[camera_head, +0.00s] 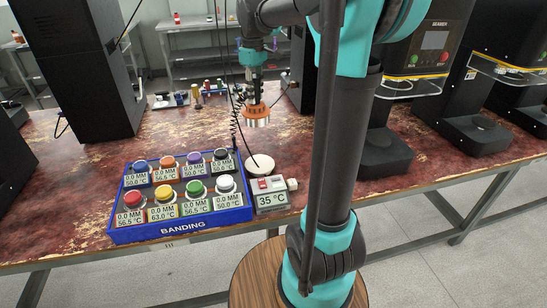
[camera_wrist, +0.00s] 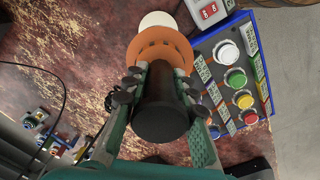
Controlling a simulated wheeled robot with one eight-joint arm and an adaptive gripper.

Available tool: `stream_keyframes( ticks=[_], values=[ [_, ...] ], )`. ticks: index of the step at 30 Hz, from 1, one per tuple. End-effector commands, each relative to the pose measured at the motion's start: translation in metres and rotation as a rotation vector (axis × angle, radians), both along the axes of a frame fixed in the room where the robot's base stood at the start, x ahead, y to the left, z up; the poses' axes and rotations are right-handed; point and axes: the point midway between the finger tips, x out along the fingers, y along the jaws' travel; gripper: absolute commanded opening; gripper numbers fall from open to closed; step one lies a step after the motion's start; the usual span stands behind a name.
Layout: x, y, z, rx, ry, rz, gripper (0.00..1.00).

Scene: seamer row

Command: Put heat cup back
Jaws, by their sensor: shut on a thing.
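My gripper (camera_head: 255,92) is shut on a heat cup (camera_head: 257,111) and holds it above the table. The cup has an orange flange with a metallic-looking lower part. In the wrist view my gripper (camera_wrist: 160,80) has its fingers on both sides of the cup's dark cylinder, with the orange flange (camera_wrist: 160,48) beyond. A round white pad (camera_head: 260,166) lies on the table, nearer the front than the held cup. In the wrist view the white pad (camera_wrist: 158,20) shows just past the flange, partly covered. The cup is apart from the pad in the head view.
A small box reading 35 °C (camera_head: 270,195) sits beside the pad. A blue BANDING tray (camera_head: 185,229) with several coloured caps stands left of it. Seamer machines (camera_head: 385,150) stand at right, a black column (camera_head: 85,70) at left. A stool (camera_head: 258,270) is in front.

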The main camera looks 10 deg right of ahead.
Motion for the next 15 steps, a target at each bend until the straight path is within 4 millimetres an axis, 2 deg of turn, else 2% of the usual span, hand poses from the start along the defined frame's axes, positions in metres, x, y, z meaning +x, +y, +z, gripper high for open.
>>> stream_keyframes(
  ticks=[2, 5, 15],
  values=[
    [0.000, 0.000, -0.002, 0.000, 0.000, 0.008, 0.00],
    [0.000, 0.000, -0.015, 0.000, 0.000, 0.010, 0.00],
    [0.001, 0.000, -0.097, 0.000, 0.000, 0.009, 0.00]
  ],
)
